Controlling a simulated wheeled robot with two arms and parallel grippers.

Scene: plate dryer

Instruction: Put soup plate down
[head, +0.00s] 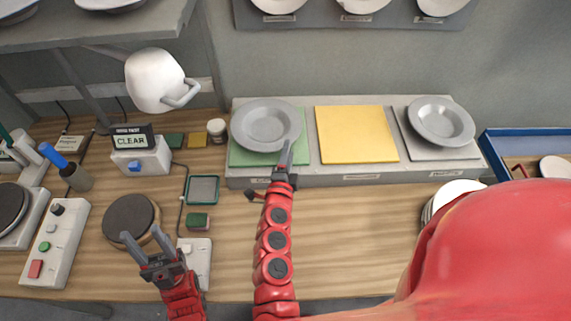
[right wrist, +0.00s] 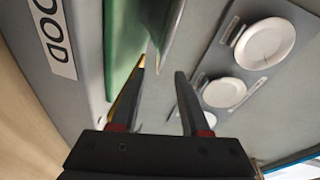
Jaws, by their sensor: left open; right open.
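A grey deep plate (head: 262,122) lies on the green mat (head: 241,156) at the left of the raised grey shelf. A second grey deep plate (head: 441,121) lies on the grey mat (head: 450,153) at its right. My right gripper (head: 288,152) is at the front right rim of the plate on the green mat. In the right wrist view the right gripper (right wrist: 160,65) is open, with a plate edge (right wrist: 171,35) just beyond the fingertips; contact cannot be told. My left gripper (head: 139,235) is open and empty over the dark round pad at the left.
The yellow mat (head: 356,134) between the plates is bare. A white mug (head: 156,80) hangs at the upper left. A CLEAR sign box (head: 142,158) and a button panel (head: 55,243) stand at the left. Stacked white plates (head: 452,191) and a blue tray (head: 497,150) are at the right.

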